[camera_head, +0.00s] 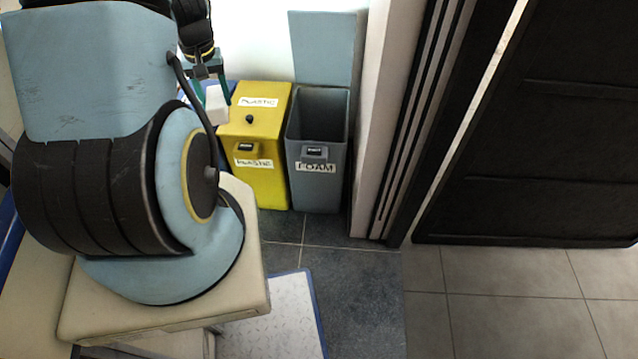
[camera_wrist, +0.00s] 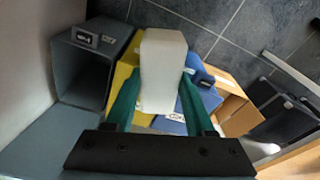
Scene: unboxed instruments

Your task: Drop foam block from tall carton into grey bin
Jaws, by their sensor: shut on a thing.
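My gripper (camera_head: 213,91) is shut on a white foam block (camera_head: 216,105), holding it in the air by the yellow bin in the head view. In the wrist view the foam block (camera_wrist: 162,70) sits between the green fingers of my gripper (camera_wrist: 156,100). The grey bin (camera_head: 318,180), labelled FOAM, stands to the right of the block with its lid (camera_head: 322,48) raised and its mouth open. In the wrist view the grey bin (camera_wrist: 82,75) is to the left of the block. A brown carton (camera_wrist: 238,108) shows at the right there; I cannot tell if it is the tall carton.
A shut yellow bin (camera_head: 262,140) stands left of the grey bin, and a blue bin (camera_wrist: 200,95) is partly hidden beyond it. A pale wall edge (camera_head: 375,130) rises right of the grey bin. Dark floor tiles (camera_head: 350,275) in front of the bins are clear.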

